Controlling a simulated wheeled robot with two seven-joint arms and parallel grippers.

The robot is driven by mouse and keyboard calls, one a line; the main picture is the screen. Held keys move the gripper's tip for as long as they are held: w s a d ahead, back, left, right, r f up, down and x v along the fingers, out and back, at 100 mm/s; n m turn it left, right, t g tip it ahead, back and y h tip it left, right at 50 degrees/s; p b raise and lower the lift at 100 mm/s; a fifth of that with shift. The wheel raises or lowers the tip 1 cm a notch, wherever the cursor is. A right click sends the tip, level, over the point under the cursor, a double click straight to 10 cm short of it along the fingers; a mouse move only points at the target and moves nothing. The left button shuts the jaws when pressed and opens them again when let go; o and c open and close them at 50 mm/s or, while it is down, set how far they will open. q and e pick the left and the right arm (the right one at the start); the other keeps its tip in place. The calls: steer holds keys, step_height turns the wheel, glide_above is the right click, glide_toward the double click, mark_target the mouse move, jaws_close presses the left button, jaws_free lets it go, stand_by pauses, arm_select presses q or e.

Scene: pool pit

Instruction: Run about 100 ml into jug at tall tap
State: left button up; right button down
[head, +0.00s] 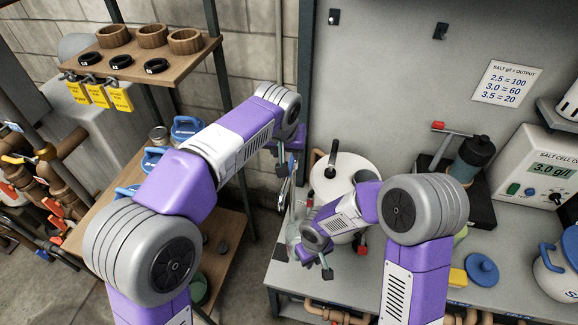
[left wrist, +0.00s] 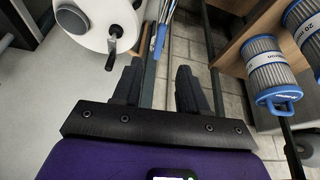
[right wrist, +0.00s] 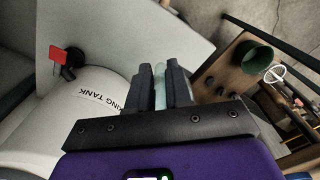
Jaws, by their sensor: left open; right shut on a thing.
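A pale, see-through thing, which looks like the jug (head: 295,232), is at the front left edge of the bench, largely hidden by my right gripper. My right gripper (head: 304,246) is shut on it; in the right wrist view a strip of the jug (right wrist: 160,78) shows between the fingers. A tap with a red handle (right wrist: 66,58) is on the white tank (right wrist: 95,115), left of the fingers. My left gripper (head: 284,165) is open and empty beyond the bench's left edge. I cannot tell which tap is the tall one.
A white round tank (head: 350,180) with a black crank stands on the bench. A wooden shelf (head: 150,63) holds cups and yellow tags at left. A black bottle (head: 472,157) and salt cell box (head: 540,165) are at right.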

mark_target(291, 166)
arm_select(q)
steer(key=x, duration=1.2)
jaws_close()
